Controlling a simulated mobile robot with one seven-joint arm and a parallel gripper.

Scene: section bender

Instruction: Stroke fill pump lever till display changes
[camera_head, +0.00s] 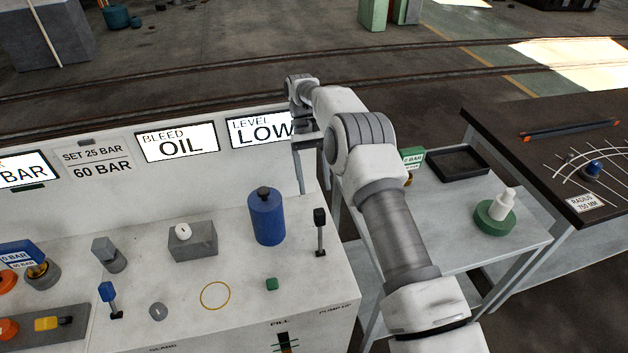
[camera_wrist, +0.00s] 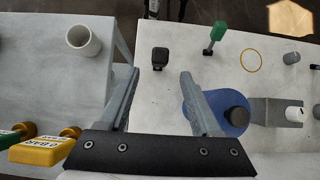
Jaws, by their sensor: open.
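A lever with a black knob (camera_head: 320,217) stands upright on the white console, right of a blue cylinder (camera_head: 267,217). The printed words FILL and PUMP show on the console's front edge, but which lever they name is unclear. A display (camera_head: 262,130) reads LEVEL LOW, partly covered by my arm at its right edge. My gripper (camera_wrist: 160,74) is open and empty. In the wrist view the black knob (camera_wrist: 160,57) appears between and just beyond the fingertips, with no contact visible. The head view mostly hides the fingers.
A green-handled part (camera_wrist: 214,37) and a yellow ring (camera_wrist: 250,60) lie near the knob. Other displays include BLEED OIL (camera_head: 177,143).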

